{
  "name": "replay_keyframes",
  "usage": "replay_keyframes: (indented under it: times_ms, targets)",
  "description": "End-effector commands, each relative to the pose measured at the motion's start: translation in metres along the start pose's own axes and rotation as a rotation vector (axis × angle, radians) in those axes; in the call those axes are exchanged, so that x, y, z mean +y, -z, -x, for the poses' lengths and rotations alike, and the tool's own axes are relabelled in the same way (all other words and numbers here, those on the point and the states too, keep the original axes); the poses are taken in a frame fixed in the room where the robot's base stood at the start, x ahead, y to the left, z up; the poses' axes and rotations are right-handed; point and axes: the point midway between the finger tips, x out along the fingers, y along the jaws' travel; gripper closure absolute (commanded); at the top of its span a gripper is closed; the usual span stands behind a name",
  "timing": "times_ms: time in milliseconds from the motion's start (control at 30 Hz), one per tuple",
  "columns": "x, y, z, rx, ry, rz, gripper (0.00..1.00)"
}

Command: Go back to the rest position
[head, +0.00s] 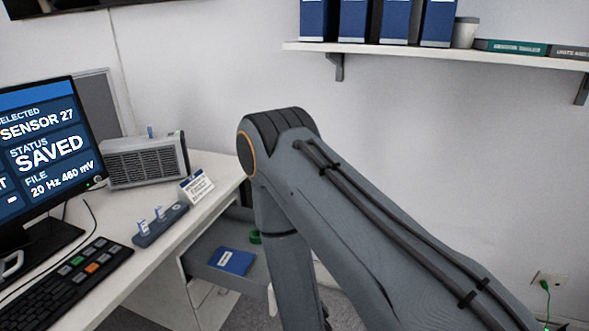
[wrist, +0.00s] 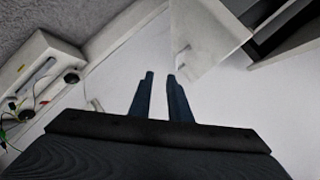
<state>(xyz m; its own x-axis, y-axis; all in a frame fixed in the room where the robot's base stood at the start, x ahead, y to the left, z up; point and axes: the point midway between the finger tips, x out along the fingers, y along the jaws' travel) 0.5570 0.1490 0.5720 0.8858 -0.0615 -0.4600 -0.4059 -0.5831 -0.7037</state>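My gripper (wrist: 161,77) shows in the wrist view as two dark fingers with a pale gap between them. It is open and nothing is between the fingers. In the head view my grey arm crosses the middle and right, bent at a high elbow, with its forearm running down past the desk's right end. The gripper is not visible in the head view. The monitor (head: 45,145) reads "SENSOR 27", "STATUS SAVED" and "20 Hz 460 mV".
The white desk (head: 210,172) carries a keyboard (head: 62,285), a grey vented box (head: 145,162), a small blue-grey rack (head: 160,223) and a sign card (head: 196,187). An open drawer (head: 215,275) holds a blue booklet (head: 231,261). A wall shelf (head: 400,49) with binders is above.

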Motion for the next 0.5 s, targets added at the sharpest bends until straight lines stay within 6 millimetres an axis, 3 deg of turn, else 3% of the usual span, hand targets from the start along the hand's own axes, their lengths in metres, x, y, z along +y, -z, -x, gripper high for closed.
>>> replay_keyframes:
  times_ms: [267, 500]
  targets:
    - [-0.04, 0.041, 0.006, -0.166, -0.181, 0.112, 0.83]
    - [-0.065, 0.084, 0.044, -0.371, -0.295, 0.273, 0.83]
